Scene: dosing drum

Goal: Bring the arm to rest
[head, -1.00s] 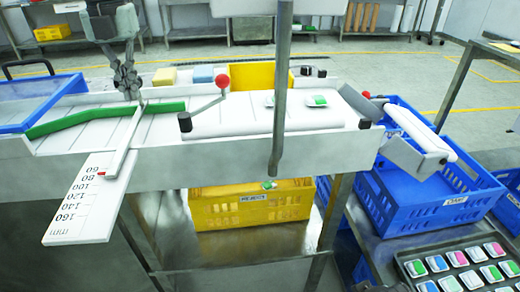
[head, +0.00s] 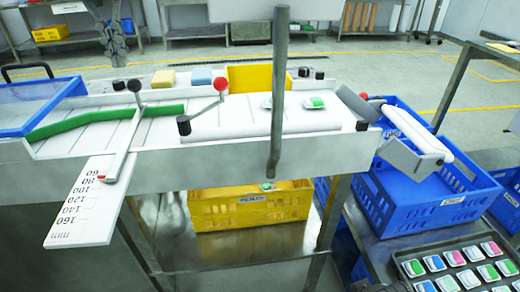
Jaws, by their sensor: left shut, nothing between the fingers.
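My left gripper (head: 117,58) is at the upper left of the head view, pointing down. Its fingers are shut with nothing between them. It hangs above and apart from the dark knob (head: 134,86) on the white slide bar (head: 124,142), which lies across the white scale plate (head: 80,205). The upper part of the gripper is cut off by the frame's top edge. My right gripper is not in view.
A grey post (head: 278,100) stands upright in front of the conveyor. A red-knobbed lever (head: 221,83) rises from the bench. A yellow crate (head: 245,208) is below; a blue crate (head: 420,205) and a tray of packs (head: 408,257) are at right.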

